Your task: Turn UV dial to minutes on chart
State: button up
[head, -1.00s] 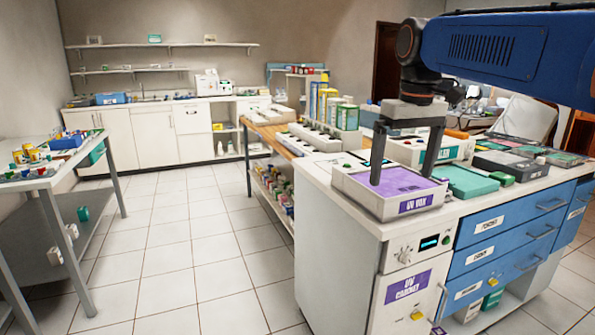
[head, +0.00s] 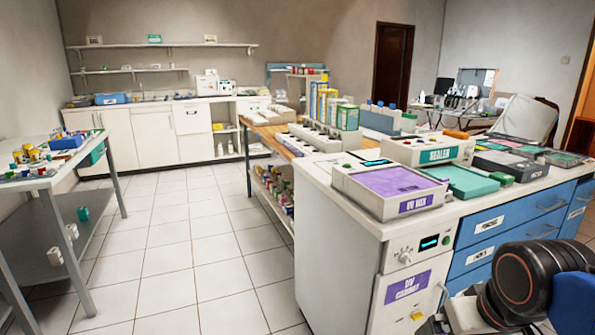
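The UV cabinet (head: 365,285) is the white front at the near end of the counter, with a purple label. A round pale dial (head: 405,257) is on its upper front panel, beside a small lit display (head: 430,242); its setting is too small to read. The UV box (head: 390,192), with a purple top, sits on the counter above. My gripper (head: 440,322) shows only in part at the bottom edge, low and right of the dial and apart from it; its fingertips cannot be made out. I cannot identify a minutes chart.
Blue drawers (head: 490,245) with handles are right of the cabinet, partly behind my dark wrist. A sealer (head: 435,150) and a green tray (head: 465,181) stand on the counter. Open tiled floor (head: 190,255) lies to the left. A side table (head: 35,180) stands at far left.

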aim_at(405, 258)
jog(key=k+l, duration=0.25)
jog(key=k, duration=0.15)
jog(key=k+l+u, duration=0.1)
jog(key=k+l, duration=0.4)
jog(key=k, duration=0.25)
jog(key=u, duration=0.05)
